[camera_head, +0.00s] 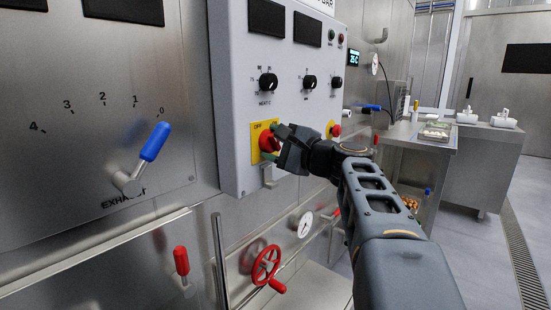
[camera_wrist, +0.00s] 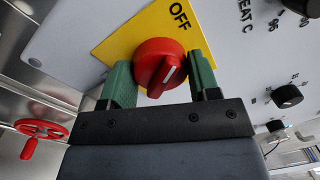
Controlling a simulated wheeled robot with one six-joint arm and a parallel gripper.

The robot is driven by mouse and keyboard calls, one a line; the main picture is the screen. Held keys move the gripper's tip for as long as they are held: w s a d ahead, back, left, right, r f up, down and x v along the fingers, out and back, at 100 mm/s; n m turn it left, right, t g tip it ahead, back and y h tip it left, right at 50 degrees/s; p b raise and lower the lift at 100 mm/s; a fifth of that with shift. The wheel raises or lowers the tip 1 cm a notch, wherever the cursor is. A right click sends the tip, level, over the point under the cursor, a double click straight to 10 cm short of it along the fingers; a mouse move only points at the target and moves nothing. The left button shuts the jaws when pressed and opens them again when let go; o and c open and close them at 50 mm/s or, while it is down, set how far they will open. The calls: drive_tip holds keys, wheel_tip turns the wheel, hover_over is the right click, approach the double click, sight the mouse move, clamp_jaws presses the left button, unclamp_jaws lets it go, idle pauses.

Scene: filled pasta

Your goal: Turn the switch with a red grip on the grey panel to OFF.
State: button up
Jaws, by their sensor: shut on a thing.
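The switch's red grip (camera_wrist: 160,62) sits on a yellow plate (camera_wrist: 115,50) marked OFF, on the grey panel (camera_head: 228,95). In the wrist view it is a round red knob with a raised ridge and a short, slanted white line. The OFF word is above it and a little right; I cannot tell whether the line points exactly at it. My gripper (camera_wrist: 160,85) has its green fingers on both sides of the grip, shut on it. In the head view the grip (camera_head: 267,142) is partly hidden by my gripper.
Black knobs (camera_head: 268,82) are above the switch. A second red knob on yellow (camera_head: 335,130) is to the right. A metal bracket (camera_head: 272,176) sits just below. A red valve wheel (camera_head: 265,265) is lower down; a blue-handled lever (camera_head: 154,142) is at left.

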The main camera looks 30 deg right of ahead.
drive_tip(key=shift+f+n+b, duration=0.1)
drive_tip(key=shift+n+b, duration=0.85)
drive_tip(key=shift+n, duration=0.25)
drive_tip(key=o, duration=0.9)
drive_tip(key=p+v, duration=0.1)
drive_tip(key=v, duration=1.2)
drive_tip(key=shift+s+d+p, duration=0.3)
drive_tip(key=shift+p, duration=0.05)
